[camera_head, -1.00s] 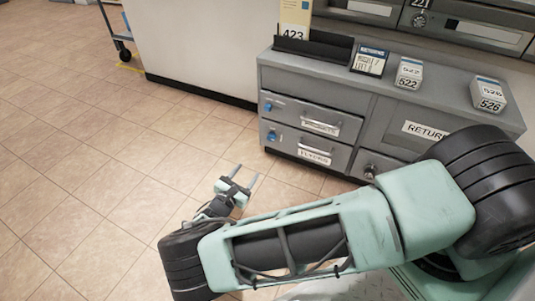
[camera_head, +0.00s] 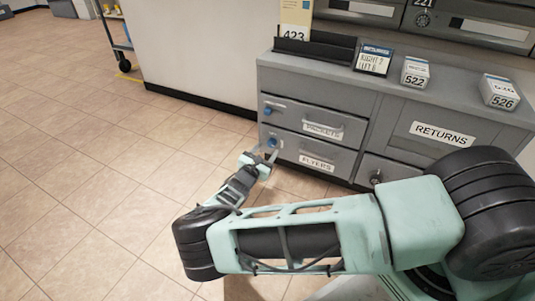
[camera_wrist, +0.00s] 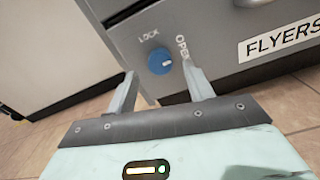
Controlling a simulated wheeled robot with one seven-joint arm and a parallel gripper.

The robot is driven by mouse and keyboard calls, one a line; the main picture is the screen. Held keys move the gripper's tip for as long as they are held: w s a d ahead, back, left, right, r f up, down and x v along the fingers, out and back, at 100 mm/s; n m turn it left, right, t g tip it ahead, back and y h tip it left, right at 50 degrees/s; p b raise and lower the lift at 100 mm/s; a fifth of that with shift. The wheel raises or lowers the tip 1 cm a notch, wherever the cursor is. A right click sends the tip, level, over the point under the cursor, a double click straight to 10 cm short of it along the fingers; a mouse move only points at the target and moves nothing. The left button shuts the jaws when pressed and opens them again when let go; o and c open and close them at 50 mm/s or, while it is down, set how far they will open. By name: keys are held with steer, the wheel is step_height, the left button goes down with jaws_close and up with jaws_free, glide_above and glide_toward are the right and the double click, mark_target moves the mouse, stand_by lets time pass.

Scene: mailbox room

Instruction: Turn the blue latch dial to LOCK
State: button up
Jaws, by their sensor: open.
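The blue latch dial (camera_wrist: 160,61) sits on the FLYERS drawer front, with LOCK printed at its upper left and OPEN at its upper right. A pale mark on the dial points right, toward the OPEN side. My gripper (camera_wrist: 160,88) is open, its two fingers on either side of the dial and a little below it in the wrist view. I cannot tell whether a finger touches it. In the head view my gripper (camera_head: 264,155) is at the FLYERS drawer's (camera_head: 313,153) left end, and the lower blue dial (camera_head: 272,142) shows just beyond the fingers.
Another blue dial (camera_head: 267,110) is on the PACKETS drawer (camera_head: 315,124) above. A RETURNS door (camera_head: 435,125) is to the right. Boxes marked 522 (camera_head: 415,73) and 526 (camera_head: 500,92) stand on the cabinet top. Open tiled floor (camera_head: 90,170) lies to the left.

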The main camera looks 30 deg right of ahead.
steer(key=shift+x, duration=0.85)
steer(key=c, duration=1)
